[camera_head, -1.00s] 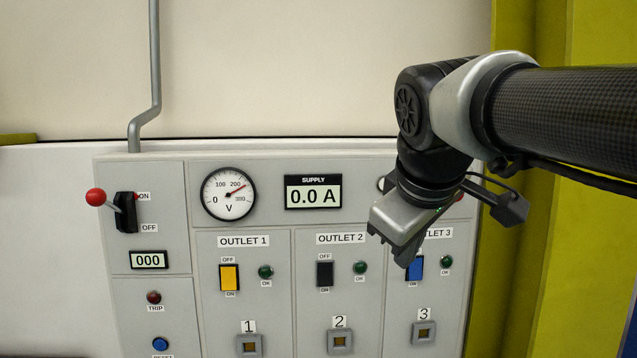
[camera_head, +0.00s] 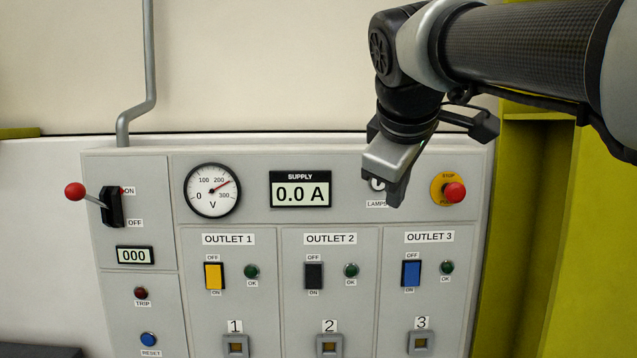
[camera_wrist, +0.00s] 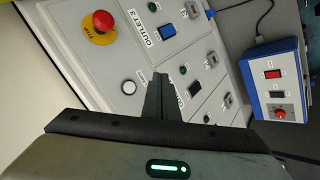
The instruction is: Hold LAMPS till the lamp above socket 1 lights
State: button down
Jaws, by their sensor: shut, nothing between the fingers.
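The LAMPS button (camera_head: 377,184) is a pale round button on the grey panel, partly covered by my gripper in the head view. It shows whole and white in the wrist view (camera_wrist: 129,87). My gripper (camera_head: 395,198) is shut and empty, its fingertips just right of the button in the head view. In the wrist view the closed fingers (camera_wrist: 158,85) point at the panel beside the button; I see no contact. The lamp above socket 1 (camera_head: 251,271) is dark green and looks unlit. Socket 1 (camera_head: 236,345) is square, at the lower edge.
A red STOP button (camera_head: 454,192) on a yellow plate sits right of the gripper. A red-knobbed lever (camera_head: 75,190) sticks out at the left. The supply display (camera_head: 300,190) reads 0.0 A. A blue-and-white box (camera_wrist: 273,82) stands beyond the panel in the wrist view.

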jog(key=w+p, duration=0.3)
jog(key=w, duration=0.5)
jog(key=shift+w+p, duration=0.4)
jog(key=shift+w, duration=0.1)
dwell(1.8)
jog(key=shift+w, duration=0.35)
jog(key=shift+w+p, duration=0.4)
jog(key=shift+p, duration=0.15)
dwell(0.4)
dwell(0.9)
jog(key=shift+s+b, duration=0.4)
jog(key=shift+s, duration=0.45)
